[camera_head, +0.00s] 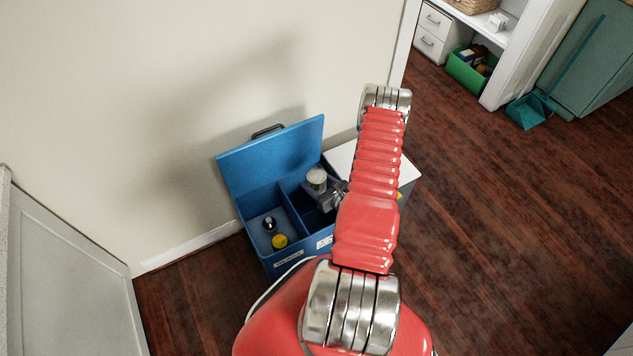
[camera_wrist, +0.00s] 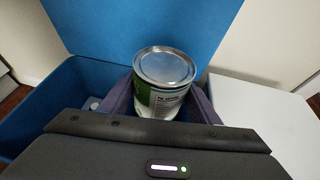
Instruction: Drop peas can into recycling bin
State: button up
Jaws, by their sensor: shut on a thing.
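The peas can (camera_wrist: 165,75) is a metal can with a silver lid and a green and white label, upright in the wrist view. My gripper (camera_wrist: 160,98) is shut on it, with one finger on each side. In the head view the can (camera_head: 316,178) and my gripper (camera_head: 328,192) show over the right compartment of the blue recycling bin (camera_head: 262,262). The bin's blue lid (camera_head: 272,152) stands open against the wall, and also fills the back of the wrist view (camera_wrist: 140,25). How high the can is above the bin floor is hard to tell.
The bin's left compartment holds a yellow-topped item (camera_head: 280,241) and a dark item (camera_head: 269,224). A white-topped box (camera_head: 408,172) stands right of the bin. A green crate (camera_head: 466,73) and a teal dustpan (camera_head: 524,112) lie at upper right. The wooden floor on the right is clear.

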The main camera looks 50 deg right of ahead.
jog(key=shift+f, duration=0.2)
jog(key=shift+f, duration=2.85)
jog(key=o, duration=1.1)
jog(key=shift+s+r, duration=0.1)
jog(key=shift+s, duration=0.05)
jog(key=v, duration=1.3)
jog(key=shift+s+r, duration=0.15)
jog(key=shift+s, duration=0.05)
jog(key=shift+a, duration=0.1)
